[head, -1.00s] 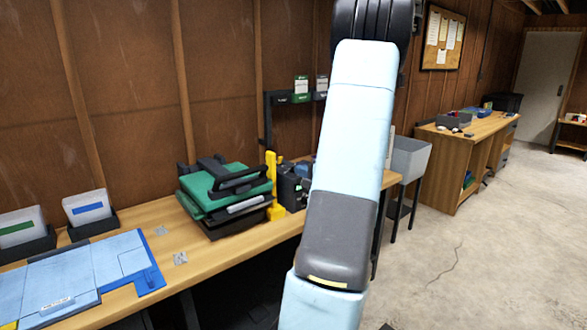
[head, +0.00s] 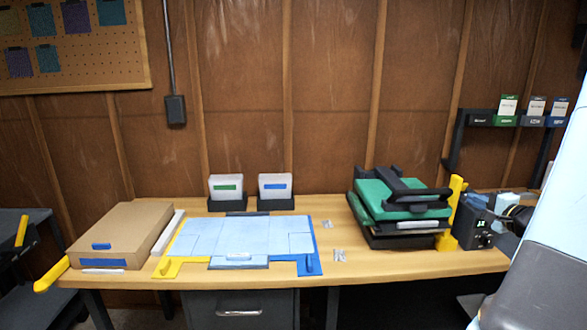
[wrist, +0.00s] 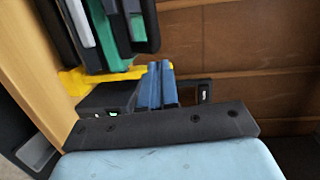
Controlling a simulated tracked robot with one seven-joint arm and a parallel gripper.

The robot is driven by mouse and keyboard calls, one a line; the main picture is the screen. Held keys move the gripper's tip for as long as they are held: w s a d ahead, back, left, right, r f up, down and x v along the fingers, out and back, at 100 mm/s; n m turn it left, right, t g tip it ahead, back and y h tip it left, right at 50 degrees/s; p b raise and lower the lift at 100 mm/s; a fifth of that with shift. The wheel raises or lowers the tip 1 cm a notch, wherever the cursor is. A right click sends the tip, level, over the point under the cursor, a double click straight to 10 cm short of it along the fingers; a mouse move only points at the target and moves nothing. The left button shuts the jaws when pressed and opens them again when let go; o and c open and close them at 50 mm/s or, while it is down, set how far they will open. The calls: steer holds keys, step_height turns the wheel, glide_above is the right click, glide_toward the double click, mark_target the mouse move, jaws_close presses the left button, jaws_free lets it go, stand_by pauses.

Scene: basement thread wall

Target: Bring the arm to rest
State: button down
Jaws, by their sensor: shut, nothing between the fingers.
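My gripper (wrist: 155,84) shows in the wrist view as two blue fingers side by side, shut and empty. It extends past the dark mounting bar. A dark box with a small green display (wrist: 108,97) is close beside the fingers; I cannot tell whether they touch. In the head view, this box (head: 479,228) stands near the right end of the bench, and blue and pale parts above it appear to be my gripper (head: 478,199). My pale blue arm fills the right edge of the head view.
A yellow post (head: 452,212) and a green and black press-like stack (head: 400,205) stand left of the box. Blue panels (head: 240,238), two card holders (head: 228,190) and a cardboard box (head: 122,232) are on the wooden bench (head: 365,264). A label rack (head: 480,118) is on the wall.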

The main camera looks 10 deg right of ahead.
steer(key=s+a+r+n+g+y, duration=0.2)
steer(key=a+n+g, duration=0.1)
steer(key=a, duration=0.6)
steer(key=s+a+r+n+g+y, duration=0.1)
steer(key=a+n+g+y, duration=0.15)
steer(key=a, duration=0.75)
steer(key=s+a+r+n+g+y, duration=0.2)
steer(key=a+n+g, duration=0.2)
steer(key=a, duration=0.5)
steer(key=s+a+r+n+g+h, duration=0.1)
steer(key=s+a+n+g+h, duration=0.25)
steer(key=s+a, duration=0.45)
steer(key=s+d+r+n+t+h, duration=0.2)
steer(key=s+r+n+h, duration=0.1)
steer(key=s, duration=0.6)
steer(key=shift+r+n+h, duration=0.3)
steer(key=shift+r+h, duration=0.25)
steer(key=shift+h, duration=0.45)
